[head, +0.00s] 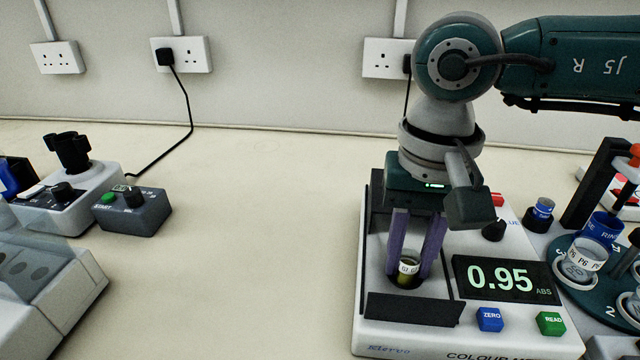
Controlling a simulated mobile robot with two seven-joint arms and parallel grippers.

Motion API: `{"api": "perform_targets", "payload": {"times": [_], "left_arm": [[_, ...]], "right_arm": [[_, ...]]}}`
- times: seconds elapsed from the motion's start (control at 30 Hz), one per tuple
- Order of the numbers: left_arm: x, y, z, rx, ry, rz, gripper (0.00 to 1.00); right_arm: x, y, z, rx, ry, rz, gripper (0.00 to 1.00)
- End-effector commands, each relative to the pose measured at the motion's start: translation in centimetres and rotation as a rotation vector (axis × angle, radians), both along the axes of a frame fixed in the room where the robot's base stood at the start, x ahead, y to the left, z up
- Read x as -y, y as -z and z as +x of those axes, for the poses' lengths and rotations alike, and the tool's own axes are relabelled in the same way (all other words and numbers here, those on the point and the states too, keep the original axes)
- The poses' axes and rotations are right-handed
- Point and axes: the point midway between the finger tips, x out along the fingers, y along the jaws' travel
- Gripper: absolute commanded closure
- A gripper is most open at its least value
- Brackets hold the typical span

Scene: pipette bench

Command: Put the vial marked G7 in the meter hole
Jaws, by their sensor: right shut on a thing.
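The colour meter (475,335) is a white box at the right with a dark display reading 0.95 ABS. My right gripper (411,268) points straight down over its left part, with two purple fingers shut on a small vial (409,268). My left gripper is out of view.
A grey box with knobs (132,211) and a white device (70,200) stand at the left. The middle bench is clear.

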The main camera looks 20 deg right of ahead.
Motion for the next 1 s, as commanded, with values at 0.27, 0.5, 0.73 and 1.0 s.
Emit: {"api": "perform_targets", "payload": {"times": [0.27, 0.5, 0.73, 1.0], "left_arm": [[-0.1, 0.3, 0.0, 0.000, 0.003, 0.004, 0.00], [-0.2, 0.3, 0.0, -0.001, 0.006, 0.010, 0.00], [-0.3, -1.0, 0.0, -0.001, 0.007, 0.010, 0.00], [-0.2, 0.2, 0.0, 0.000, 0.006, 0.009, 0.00]], "right_arm": [[0.0, 0.2, 0.0, 0.000, 0.000, 0.000, 0.50], [0.0, 0.2, 0.0, 0.000, 0.000, 0.000, 0.41], [0.0, -0.9, 0.0, -0.001, 0.001, 0.001, 0.41], [0.0, -6.4, 0.2, 0.007, -0.001, 0.000, 0.41]]}}
